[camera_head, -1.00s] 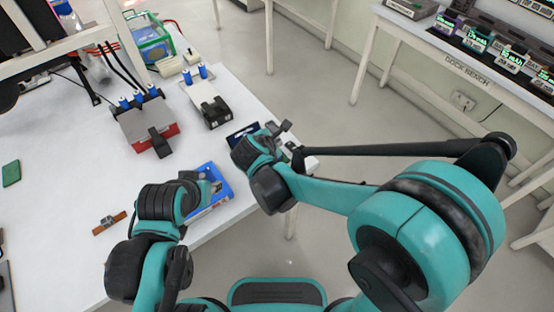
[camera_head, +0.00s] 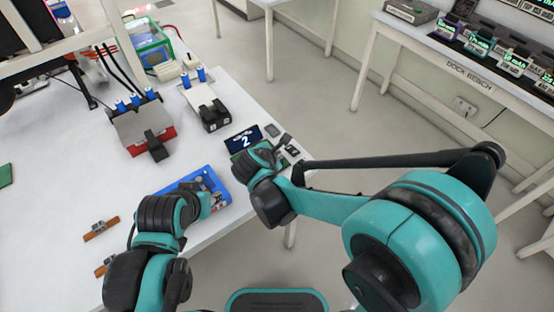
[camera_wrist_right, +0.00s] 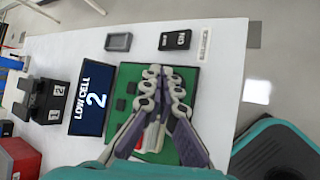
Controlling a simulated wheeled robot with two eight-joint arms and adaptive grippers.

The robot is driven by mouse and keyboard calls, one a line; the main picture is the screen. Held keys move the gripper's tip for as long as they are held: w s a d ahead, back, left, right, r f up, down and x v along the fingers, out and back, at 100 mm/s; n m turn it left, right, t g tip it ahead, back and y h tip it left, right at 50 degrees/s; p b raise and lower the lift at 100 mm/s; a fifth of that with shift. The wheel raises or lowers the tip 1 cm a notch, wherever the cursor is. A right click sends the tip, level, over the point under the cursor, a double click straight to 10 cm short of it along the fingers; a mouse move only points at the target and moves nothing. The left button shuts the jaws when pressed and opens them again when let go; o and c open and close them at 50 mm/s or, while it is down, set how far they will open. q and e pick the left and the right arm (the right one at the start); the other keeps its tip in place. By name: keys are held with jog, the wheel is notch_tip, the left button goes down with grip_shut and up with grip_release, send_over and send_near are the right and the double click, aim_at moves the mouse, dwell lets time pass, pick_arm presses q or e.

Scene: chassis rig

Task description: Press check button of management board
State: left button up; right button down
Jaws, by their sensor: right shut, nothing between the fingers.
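The management board appears to be the green board (camera_wrist_right: 190,140) with dark chips, lying on the white table in the right wrist view. My right gripper (camera_wrist_right: 165,78) is shut and empty over it, hiding much of its middle. Whether the fingertips touch it I cannot tell. A dark screen (camera_wrist_right: 90,98) beside the board reads "LOW CELL 2"; it also shows in the head view (camera_head: 242,139). In the head view my right gripper (camera_head: 284,143) is at the table's right corner. My left gripper (camera_head: 212,200) is near a blue tray; its fingers are unclear. I cannot make out the check button.
A black labelled block (camera_wrist_right: 175,40) and a small grey-framed device (camera_wrist_right: 118,42) lie beyond the board. A battery holder (camera_head: 208,108) and a red-sided box (camera_head: 145,125) stand farther back. The blue tray (camera_head: 178,187) lies nearer. The table's edge is close to the board.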

jog(key=shift+f, duration=0.1)
dwell(0.7)
jog(key=shift+f+b, duration=0.35)
jog(key=shift+b, duration=0.05)
jog(key=shift+f+b, duration=0.4)
dwell(0.6)
jog(key=shift+r, duration=0.1)
jog(key=shift+r+p, duration=0.7)
jog(key=shift+r, duration=0.05)
notch_tip(320, 180, up, 5)
jog(key=p, duration=0.4)
jog(key=shift+r, duration=0.1)
